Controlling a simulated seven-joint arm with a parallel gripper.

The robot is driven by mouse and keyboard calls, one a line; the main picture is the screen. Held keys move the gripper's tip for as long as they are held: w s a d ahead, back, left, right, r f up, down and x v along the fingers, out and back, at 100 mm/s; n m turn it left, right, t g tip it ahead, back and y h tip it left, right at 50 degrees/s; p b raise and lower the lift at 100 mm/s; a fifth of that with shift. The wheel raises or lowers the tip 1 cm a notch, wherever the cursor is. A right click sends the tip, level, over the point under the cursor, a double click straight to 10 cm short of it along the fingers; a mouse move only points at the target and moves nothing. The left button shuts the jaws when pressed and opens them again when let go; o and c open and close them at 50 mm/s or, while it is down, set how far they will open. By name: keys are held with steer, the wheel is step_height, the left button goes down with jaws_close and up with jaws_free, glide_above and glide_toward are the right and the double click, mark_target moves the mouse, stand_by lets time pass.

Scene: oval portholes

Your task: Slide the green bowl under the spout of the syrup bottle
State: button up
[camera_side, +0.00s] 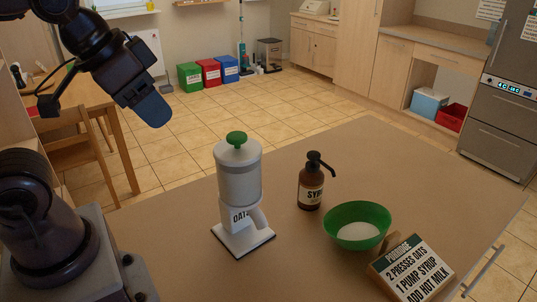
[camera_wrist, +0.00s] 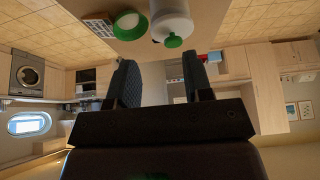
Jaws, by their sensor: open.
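The green bowl (camera_side: 352,211) sits upright on the counter with something pale inside. It also shows at the top of the wrist view (camera_wrist: 130,31). The brown syrup bottle (camera_side: 311,190) with a black pump stands upright behind and to the left of the bowl. Its spout (camera_side: 326,168) points right, toward the bowl's far side; I cannot tell whether it overhangs the rim. I cannot make out the bottle in the wrist view. My gripper (camera_side: 153,108) is raised at the upper left, well away from both. Its two fingers (camera_wrist: 160,70) are apart with nothing between them.
A white oats dispenser (camera_side: 239,180) with a green knob stands left of the bottle. A recipe sign (camera_side: 412,270) stands close in front of the bowl to the right. The counter (camera_side: 300,260) is clear between dispenser and bowl, and to the bowl's right.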

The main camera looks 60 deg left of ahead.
steer(key=shift+d, duration=0.1)
steer(key=g+y, duration=0.2)
steer(key=g, duration=0.1)
glide_toward(381, 233)
steer(key=s, duration=0.1)
steer(key=shift+w+r+n, duration=0.3)
steer(key=shift+w+r, duration=0.4)
steer(key=shift+r, duration=0.25)
steer(key=x, duration=1.3)
